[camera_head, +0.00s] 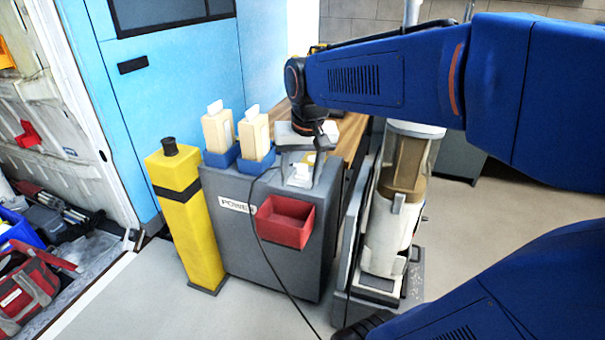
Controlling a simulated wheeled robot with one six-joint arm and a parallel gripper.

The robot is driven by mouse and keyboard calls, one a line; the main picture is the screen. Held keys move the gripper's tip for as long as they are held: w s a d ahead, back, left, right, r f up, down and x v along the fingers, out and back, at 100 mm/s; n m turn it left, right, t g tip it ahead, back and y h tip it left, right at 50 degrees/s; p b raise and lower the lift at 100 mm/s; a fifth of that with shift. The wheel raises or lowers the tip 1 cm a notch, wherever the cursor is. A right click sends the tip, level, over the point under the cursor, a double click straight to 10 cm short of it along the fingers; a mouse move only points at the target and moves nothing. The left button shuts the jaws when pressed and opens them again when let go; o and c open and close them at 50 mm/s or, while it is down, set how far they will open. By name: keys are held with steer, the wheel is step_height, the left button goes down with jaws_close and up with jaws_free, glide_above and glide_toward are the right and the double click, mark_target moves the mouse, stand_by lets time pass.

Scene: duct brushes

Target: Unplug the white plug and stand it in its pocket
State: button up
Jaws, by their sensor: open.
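The white plug (299,174) sits upright on the top of the grey cabinet marked POWER (228,232), near its front right edge. A thin black cable runs from the plug area over the cabinet's front and down to the floor. My gripper (302,182) points down over the plug, open, with one finger on each side of it. I cannot tell whether the fingers touch it. The plug's lower end and any socket under it are hidden. A red open-topped pocket (285,236) is fixed to the cabinet's front, below the plug; it looks empty.
Two beige blocks (217,133) (254,140) stand in blue holders left of my gripper. A yellow post (187,215) is at the cabinet's left. A white and tan machine (388,230) stands close on the right.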

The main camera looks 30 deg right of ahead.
steer(key=w+d+m+g, duration=0.1)
steer(key=w+d+m, duration=0.3)
steer(key=w, duration=0.5)
steer(key=m+g, duration=0.2)
glide_above(302, 165)
step_height(302, 165, down, 3)
steer(key=shift+w+d+r, duration=0.1)
steer(key=shift+r, duration=0.1)
steer(key=shift+f, duration=4.5)
steer(key=shift+c, duration=0.3)
jaws_close()
steer(key=shift+r, duration=3)
